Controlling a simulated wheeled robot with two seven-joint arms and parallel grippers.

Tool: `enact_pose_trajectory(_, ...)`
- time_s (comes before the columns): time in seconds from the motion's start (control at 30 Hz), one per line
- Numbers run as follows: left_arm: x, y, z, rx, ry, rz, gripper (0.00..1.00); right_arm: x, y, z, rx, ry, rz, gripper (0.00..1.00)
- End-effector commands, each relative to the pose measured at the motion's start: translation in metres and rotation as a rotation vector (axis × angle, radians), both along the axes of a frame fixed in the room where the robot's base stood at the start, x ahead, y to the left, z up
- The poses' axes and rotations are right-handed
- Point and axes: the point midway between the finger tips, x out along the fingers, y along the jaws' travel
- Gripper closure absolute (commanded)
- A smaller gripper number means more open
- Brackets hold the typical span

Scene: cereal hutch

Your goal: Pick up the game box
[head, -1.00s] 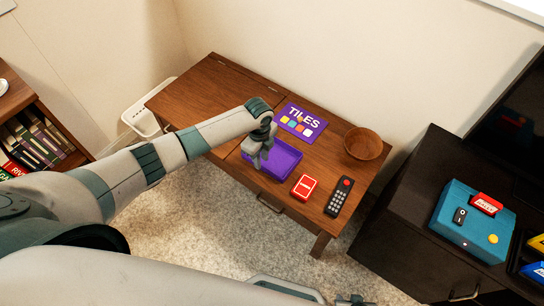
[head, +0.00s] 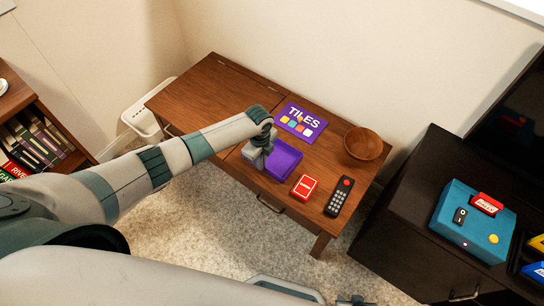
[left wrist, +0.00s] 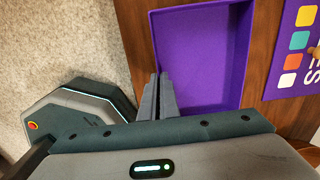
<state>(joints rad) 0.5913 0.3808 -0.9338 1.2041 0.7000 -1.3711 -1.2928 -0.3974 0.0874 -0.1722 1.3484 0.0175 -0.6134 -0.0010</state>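The game box is an open purple tray (head: 286,158) on the wooden desk; it also fills the upper middle of the left wrist view (left wrist: 205,50). A purple lid or board marked TILES (head: 301,121) lies flat behind it, apart from it. My left gripper (head: 257,157) is at the box's left side and hides that end in the head view. In the left wrist view its fingers (left wrist: 158,98) are close together with the box's thin side wall between them. The box appears to rest on the desk. My right gripper (head: 350,300) barely shows at the bottom edge.
A red card box (head: 304,187) and a dark remote (head: 339,196) lie right of the tray. A wooden bowl (head: 363,144) stands at the desk's right end. A black cabinet (head: 400,210) holds a teal case (head: 470,230). The desk's left part is clear.

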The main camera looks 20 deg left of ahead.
Motion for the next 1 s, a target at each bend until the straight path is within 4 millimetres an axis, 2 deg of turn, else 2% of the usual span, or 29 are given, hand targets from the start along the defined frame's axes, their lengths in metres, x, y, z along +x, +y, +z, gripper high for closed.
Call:
enact_pose_trajectory(0.3, 0.0, 0.0, 0.001, 0.0, -0.001, 0.0, 1.0, 0.0, 0.002, 0.0, 0.002, 0.0, 0.001, 0.69)
enact_pose_trajectory(0.47, 0.001, 0.0, 0.008, -0.001, -0.002, 0.0, 1.0, 0.0, 0.002, 0.001, 0.002, -0.001, 0.001, 0.69)
enact_pose_trajectory(0.57, 0.001, -0.001, 0.018, -0.002, -0.003, -0.001, 1.0, 0.0, 0.0, 0.001, 0.001, -0.003, 0.002, 0.69)
enact_pose_trajectory(0.73, 0.002, 0.0, 0.045, -0.002, -0.005, -0.001, 1.0, 0.0, -0.003, 0.001, -0.004, -0.005, 0.004, 0.69)
enact_pose_trajectory(1.0, 0.003, -0.057, 0.073, -0.004, -0.004, -0.003, 1.0, -0.004, -0.006, -0.004, -0.01, 0.019, 0.003, 0.69)
